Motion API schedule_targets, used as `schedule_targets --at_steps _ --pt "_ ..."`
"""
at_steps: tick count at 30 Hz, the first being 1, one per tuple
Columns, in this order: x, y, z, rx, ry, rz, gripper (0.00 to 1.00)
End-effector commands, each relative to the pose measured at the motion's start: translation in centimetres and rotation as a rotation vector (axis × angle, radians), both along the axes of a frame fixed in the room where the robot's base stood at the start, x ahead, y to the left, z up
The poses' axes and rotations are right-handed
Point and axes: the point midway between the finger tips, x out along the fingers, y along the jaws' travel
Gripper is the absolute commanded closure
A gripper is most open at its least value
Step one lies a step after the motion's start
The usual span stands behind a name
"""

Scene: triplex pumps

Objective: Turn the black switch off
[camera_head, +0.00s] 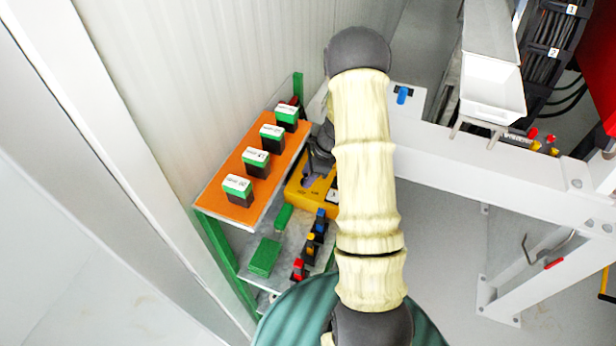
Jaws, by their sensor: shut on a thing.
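A yellow box (299,198) with small dark markings lies on the shelf rack, left of my cream-sleeved arm. My dark gripper (317,168) reaches down over the back part of this box, at the right edge of the orange shelf. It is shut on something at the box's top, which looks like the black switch. The switch itself is mostly hidden by the dark fingers, and its position cannot be made out. My arm covers the right side of the box.
The orange shelf (222,204) holds several green-and-black labelled blocks. Below it, a grey shelf holds green boxes (264,257) and red, yellow and blue-topped parts (299,270). A white wall is close on the left. A white frame beam (470,165) stands at right.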

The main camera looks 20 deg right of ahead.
Motion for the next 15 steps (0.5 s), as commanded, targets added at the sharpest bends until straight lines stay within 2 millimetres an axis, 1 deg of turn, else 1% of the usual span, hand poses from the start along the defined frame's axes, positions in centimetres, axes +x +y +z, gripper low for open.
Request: schedule_targets --at_steps 6,15 --pt "-0.01 0.09 -0.07 0.0 -0.004 -0.2 0.86" --pt "-0.05 0.16 0.06 0.0 -0.005 -0.403 0.86"
